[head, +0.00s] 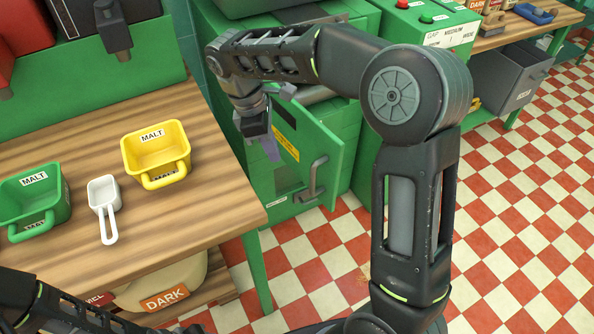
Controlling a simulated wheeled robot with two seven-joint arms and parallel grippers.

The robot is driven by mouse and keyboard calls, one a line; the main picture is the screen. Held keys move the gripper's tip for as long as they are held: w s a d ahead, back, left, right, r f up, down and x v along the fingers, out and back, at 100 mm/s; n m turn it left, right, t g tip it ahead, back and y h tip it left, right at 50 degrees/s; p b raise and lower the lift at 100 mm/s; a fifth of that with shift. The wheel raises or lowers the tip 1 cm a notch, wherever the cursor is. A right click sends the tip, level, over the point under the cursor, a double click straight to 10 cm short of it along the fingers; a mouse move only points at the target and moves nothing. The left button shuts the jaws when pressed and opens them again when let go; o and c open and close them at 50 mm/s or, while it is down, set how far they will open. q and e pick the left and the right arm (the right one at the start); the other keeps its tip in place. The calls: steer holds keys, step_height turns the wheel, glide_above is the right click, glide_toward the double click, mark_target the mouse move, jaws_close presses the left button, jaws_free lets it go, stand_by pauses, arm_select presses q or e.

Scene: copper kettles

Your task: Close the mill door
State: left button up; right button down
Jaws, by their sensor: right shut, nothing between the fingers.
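The mill door (337,141) is a green panel with a yellow label and a grey handle (315,178) in the head view. It stands at an angle out from the green mill body (225,30), so it looks open. My right arm reaches across the top of the door. My right gripper (271,150) is shut and empty, pointing down at the left part of the door, left of the handle. I cannot tell whether it touches the panel. My arm hides part of the mill front. My left gripper is not in view; only its arm shows at bottom left.
A wooden table (200,225) on the left holds a yellow malt bin (158,152), a green malt bin (35,200) and a white scoop (104,205). A grey bin (508,78) hangs under a bench at right. The checkered floor (520,235) is clear.

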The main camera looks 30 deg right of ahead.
steer(key=s+d+f, duration=0.3)
steer(key=d+f, duration=0.2)
steer(key=f, duration=0.4)
steer(key=shift+d+f, duration=0.35)
steer(key=shift+f, duration=0.05)
